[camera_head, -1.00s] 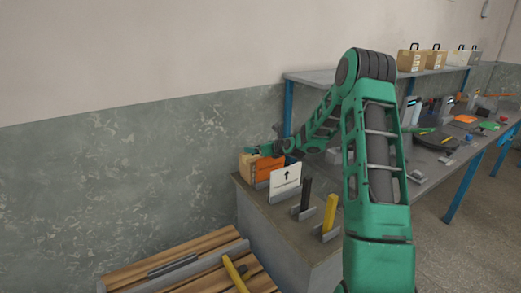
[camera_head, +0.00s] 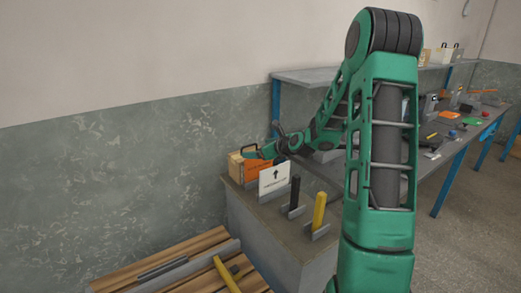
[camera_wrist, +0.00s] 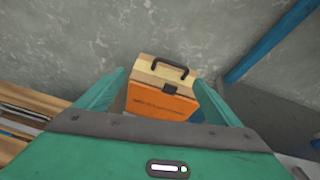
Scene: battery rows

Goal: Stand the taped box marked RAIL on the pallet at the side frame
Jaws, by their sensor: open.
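A tan box with an orange front and a black handle (camera_head: 236,166) stands on the grey cabinet top at the wall. The box also shows in the wrist view (camera_wrist: 158,103), in the space between my fingers; the writing on its orange front is too small to read. My gripper (camera_wrist: 162,77) is open, with one green finger on each side of the box; I cannot tell whether they touch it. In the head view my gripper (camera_head: 262,151) is at the box's upper right. The wooden pallet (camera_head: 205,240) is at the lower left, with a grey side rail (camera_head: 185,268) on it.
A white card with an up arrow (camera_head: 274,178) stands in front of the box. A black upright bar (camera_head: 294,194) and a yellow one (camera_head: 319,210) stand beside it on the cabinet (camera_head: 262,215). Another yellow bar (camera_head: 226,275) lies across the pallet. A cluttered workbench (camera_head: 437,150) is at right.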

